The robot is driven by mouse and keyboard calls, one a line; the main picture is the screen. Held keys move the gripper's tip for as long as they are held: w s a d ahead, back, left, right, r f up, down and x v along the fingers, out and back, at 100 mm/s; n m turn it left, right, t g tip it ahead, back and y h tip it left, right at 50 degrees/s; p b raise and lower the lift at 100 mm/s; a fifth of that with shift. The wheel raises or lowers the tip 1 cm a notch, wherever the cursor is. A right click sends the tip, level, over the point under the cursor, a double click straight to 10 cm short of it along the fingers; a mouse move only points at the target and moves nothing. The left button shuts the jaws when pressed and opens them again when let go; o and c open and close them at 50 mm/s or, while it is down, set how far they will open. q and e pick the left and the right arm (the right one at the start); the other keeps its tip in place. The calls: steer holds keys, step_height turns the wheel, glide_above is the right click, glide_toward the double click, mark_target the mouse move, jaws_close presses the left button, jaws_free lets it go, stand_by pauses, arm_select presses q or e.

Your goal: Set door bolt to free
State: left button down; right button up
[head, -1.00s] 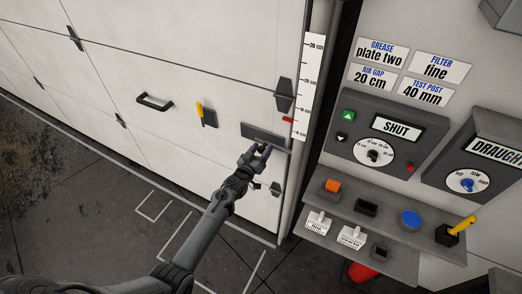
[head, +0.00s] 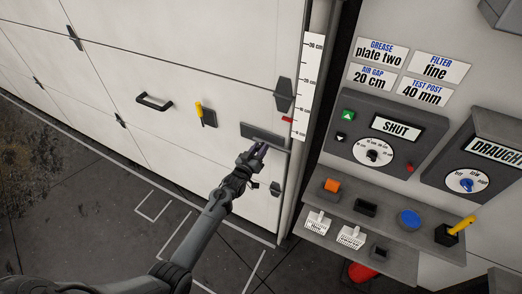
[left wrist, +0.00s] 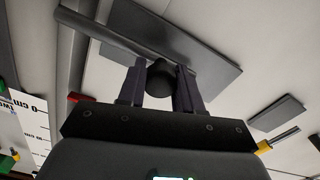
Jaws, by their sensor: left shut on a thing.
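The door bolt is on the pale door, with a dark grey plate (head: 258,132) near the door's right edge. In the left wrist view its plate (left wrist: 188,42) and a grey rod (left wrist: 115,30) show close up, with a dark round knob (left wrist: 160,82) standing out towards me. My left gripper (head: 262,149) is at the lower edge of the plate. In the left wrist view its two fingers (left wrist: 161,85) are on either side of the knob, shut on it. The head view does not show the knob clearly. My right gripper is in neither view.
A yellow lever (head: 200,110) and a black pull handle (head: 154,101) are on the door left of the bolt. A white scale (head: 309,85) and a red piece (head: 288,120) are by the door edge. Right stand a SHUT panel (head: 372,135) and grey shelves (head: 385,226) with small items.

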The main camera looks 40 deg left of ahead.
mark_target(253, 139)
arm_select(q)
steer(key=a, duration=0.2)
steer(key=s+a, duration=0.1)
steer(key=a, duration=0.1)
steer(key=shift+a, duration=0.35)
steer(key=shift+r, duration=0.1)
steer(key=c, duration=1.1)
jaws_free()
steer(key=o, duration=0.3)
steer(key=shift+a, duration=0.2)
steer(key=shift+o, duration=0.2)
steer(key=shift+d, duration=0.2)
